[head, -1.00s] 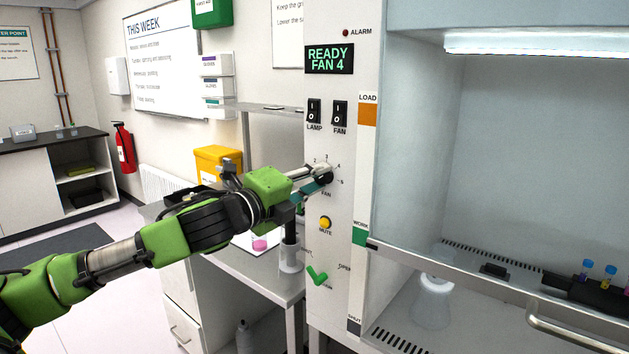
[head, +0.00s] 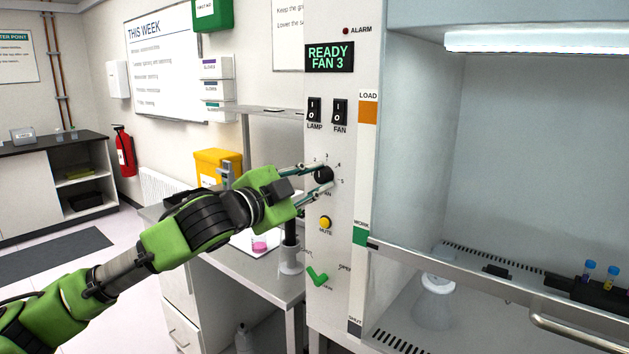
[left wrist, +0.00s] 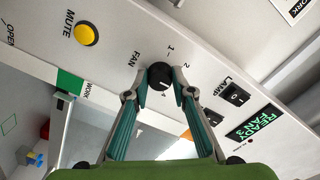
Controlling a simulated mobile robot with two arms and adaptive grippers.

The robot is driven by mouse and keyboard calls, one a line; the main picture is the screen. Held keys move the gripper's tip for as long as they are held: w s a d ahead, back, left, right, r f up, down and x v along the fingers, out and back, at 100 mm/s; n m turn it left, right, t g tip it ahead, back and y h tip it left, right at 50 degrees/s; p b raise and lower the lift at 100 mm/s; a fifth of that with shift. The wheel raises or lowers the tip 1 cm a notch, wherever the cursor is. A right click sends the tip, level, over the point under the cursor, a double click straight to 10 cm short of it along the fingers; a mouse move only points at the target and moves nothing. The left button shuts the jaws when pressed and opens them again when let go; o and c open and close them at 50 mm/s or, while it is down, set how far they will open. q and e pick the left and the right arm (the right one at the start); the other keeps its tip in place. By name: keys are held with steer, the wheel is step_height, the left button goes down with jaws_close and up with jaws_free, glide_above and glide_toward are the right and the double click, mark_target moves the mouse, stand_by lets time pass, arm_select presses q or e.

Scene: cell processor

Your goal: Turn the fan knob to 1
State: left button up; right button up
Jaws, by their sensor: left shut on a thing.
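The black fan knob (head: 324,174) is on the white front panel of the cabinet, above the yellow mute button. It also shows in the left wrist view (left wrist: 159,76), with a pale pointer line on its face and numbers around it. The green display (head: 329,58) reads READY FAN 3. My left gripper (head: 317,179) is shut on the knob, one finger on each side of it, and partly hides the dial marks. In the left wrist view both fingers (left wrist: 160,94) flank the knob. My right gripper is not in view.
The lamp switch (head: 314,110) and fan switch (head: 340,112) sit above the knob. The yellow mute button (head: 325,223) and a green lever (head: 317,276) are below it. A steel side table (head: 270,280) stands left of the panel. The open cabinet is to the right.

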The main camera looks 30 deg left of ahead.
arm_select(q)
steer(key=n, duration=0.3)
steer(key=shift+r, duration=0.15)
steer(key=n, duration=0.2)
steer(key=shift+n, duration=0.3)
steer(key=n+p, duration=0.1)
steer(key=n, duration=0.1)
steer(key=n+p, duration=0.1)
steer(key=n, duration=0.1)
steer(key=shift+r+n, duration=0.2)
steer(key=shift+n, duration=0.1)
steer(key=n+p, duration=0.3)
steer(key=n, duration=0.1)
steer(key=shift+r+n, duration=0.1)
steer(key=shift+n, duration=0.2)
steer(key=shift+n+p, duration=2.3)
steer(key=shift+n, duration=0.2)
steer(key=o, duration=1.1)
steer(key=shift+c, duration=0.2)
steer(key=shift+o, duration=0.2)
steer(key=shift+w+d+f, duration=0.1)
steer(key=shift+w+f, duration=0.1)
steer(key=shift+f, duration=0.15)
